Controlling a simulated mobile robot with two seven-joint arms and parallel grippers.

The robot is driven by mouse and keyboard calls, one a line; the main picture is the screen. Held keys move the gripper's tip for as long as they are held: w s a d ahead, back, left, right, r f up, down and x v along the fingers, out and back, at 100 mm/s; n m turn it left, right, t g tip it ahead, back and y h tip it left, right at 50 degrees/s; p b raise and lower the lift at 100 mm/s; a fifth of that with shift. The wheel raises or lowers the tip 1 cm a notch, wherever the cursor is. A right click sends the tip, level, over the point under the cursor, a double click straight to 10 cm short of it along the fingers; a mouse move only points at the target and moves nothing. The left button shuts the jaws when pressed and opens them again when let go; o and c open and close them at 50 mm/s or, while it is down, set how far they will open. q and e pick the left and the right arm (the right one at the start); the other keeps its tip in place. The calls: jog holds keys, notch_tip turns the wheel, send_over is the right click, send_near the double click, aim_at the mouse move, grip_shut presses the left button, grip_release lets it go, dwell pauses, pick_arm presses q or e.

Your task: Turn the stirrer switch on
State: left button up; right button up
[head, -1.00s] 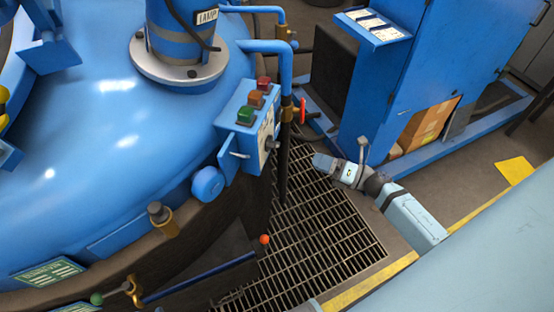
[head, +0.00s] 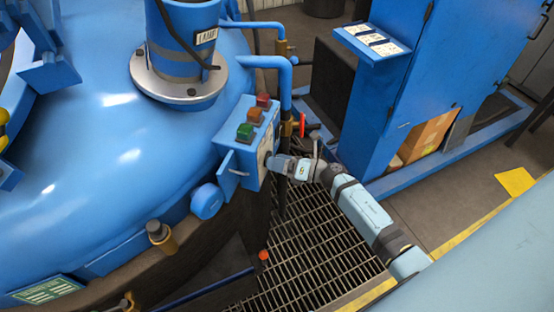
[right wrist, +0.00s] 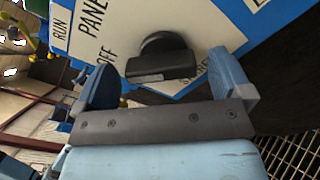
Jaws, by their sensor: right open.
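A blue control box (head: 245,140) with red, orange and green buttons on top is fixed to the side of the big blue vessel. Its white label plate (right wrist: 185,25) shows in the right wrist view, with the words RUN, PANEL and OFF readable. A black rotary switch knob (right wrist: 165,55) sits on this plate; other lettering by it is partly hidden. My right gripper (right wrist: 165,68) is open, with one blue finger on each side of the knob. I cannot tell whether they touch it. In the head view my right gripper (head: 273,160) is at the box's right face.
A blue pipe (head: 286,85) with a red valve handle (head: 303,125) runs close behind my right gripper. A blue cabinet (head: 420,80) stands to the right. Metal grating (head: 310,240) covers the floor below, with open space above it.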

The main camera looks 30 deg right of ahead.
jog(key=shift+w+a, duration=0.2)
jog(key=shift+w, duration=0.05)
jog(key=c, duration=0.9)
